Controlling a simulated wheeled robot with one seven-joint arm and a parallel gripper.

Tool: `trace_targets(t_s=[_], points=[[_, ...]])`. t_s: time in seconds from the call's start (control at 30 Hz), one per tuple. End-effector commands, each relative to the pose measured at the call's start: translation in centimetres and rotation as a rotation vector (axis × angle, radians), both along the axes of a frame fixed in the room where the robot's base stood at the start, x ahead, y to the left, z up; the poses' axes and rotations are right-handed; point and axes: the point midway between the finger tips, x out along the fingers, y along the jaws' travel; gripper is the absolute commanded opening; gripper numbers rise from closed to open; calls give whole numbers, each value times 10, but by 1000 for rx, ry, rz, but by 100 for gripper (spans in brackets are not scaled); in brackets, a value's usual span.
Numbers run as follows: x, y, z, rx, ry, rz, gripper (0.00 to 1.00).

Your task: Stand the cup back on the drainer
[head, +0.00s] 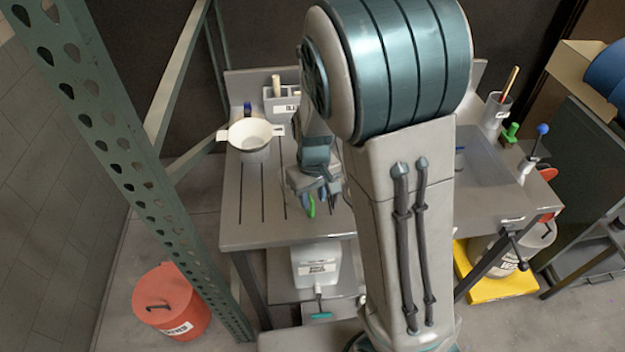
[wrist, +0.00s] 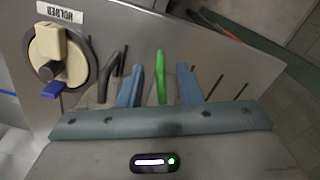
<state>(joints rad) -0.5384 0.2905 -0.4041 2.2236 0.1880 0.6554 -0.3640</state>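I cannot clearly make out the cup. A white bowl-shaped vessel (head: 250,140) with two side tabs stands upright on the left of the slotted steel drainer (head: 240,213). My gripper (head: 317,196) is low over the drainer, to the right of that vessel. In the wrist view its two blue fingers (wrist: 159,85) are apart. A slim green piece (wrist: 161,75) shows between them, with a visible gap on each side. It also shows in the head view (head: 311,206). A dark grey curved piece (wrist: 108,72) lies beside the left finger. My arm hides part of the worktop.
A labelled grey holder (head: 283,106) stands behind the white vessel. The sink (head: 480,158) is to the right of my arm, with a grey container (head: 496,110) beyond it. A round cream item (wrist: 58,55) is left in the wrist view. A red bucket (head: 171,302) stands on the floor.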

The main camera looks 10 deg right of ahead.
Motion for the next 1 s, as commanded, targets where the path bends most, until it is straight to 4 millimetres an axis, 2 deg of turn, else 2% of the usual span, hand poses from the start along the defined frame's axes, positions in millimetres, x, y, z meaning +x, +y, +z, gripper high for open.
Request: trace_targets(t_s=[0.2,0.57,0.77,1.0], points=[[0,0,38,1,-4,1,32],[-7,-5,72,17,-14,-22,32],[-39,-27,108,75,-84,-112,32],[-94,-52,145,98,-203,-236,32]])
